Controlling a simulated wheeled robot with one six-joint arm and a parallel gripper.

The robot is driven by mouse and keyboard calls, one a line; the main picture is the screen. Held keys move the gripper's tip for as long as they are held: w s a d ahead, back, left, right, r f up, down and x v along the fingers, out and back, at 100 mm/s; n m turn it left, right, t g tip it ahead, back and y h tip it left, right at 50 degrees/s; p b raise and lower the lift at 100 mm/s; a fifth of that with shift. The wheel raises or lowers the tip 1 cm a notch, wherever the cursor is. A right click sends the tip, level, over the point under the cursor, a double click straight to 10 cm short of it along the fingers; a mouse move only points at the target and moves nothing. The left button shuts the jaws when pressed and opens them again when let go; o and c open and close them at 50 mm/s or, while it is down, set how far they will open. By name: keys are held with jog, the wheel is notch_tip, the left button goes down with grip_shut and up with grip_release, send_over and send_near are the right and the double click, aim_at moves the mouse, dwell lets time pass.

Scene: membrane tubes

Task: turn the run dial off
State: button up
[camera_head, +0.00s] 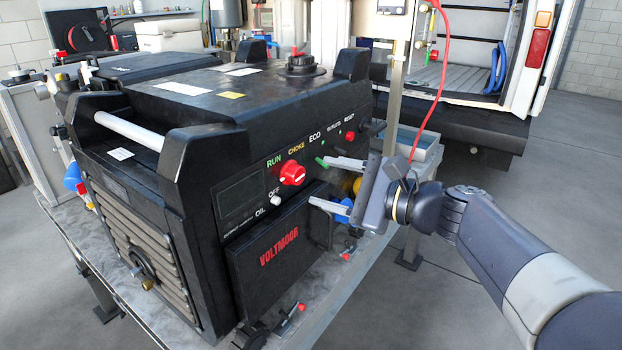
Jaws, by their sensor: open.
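The run dial (291,173) is a red knob on the front panel of the black generator (195,110). My gripper (318,181) is open and empty, to the right of the dial in the picture. Its two pale fingers point left toward the panel, one higher and one lower. They appear apart from the dial; the exact gap in depth cannot be told.
A red reset button (350,136), a green switch (321,161) and a white knob (275,200) are on the same panel. Blue and yellow sockets sit partly behind my gripper. The generator stands on a metal table (335,290). A red cable (437,80) hangs behind my gripper.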

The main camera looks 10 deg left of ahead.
aim_at(301, 176)
jog(key=shift+v, duration=2.55)
jog(key=x, duration=1)
jog(key=shift+w+a, duration=0.1)
jog(key=shift+a, duration=0.3)
jog(key=shift+d+p, duration=0.1)
jog(key=shift+p, duration=0.35)
jog(key=shift+f, duration=0.1)
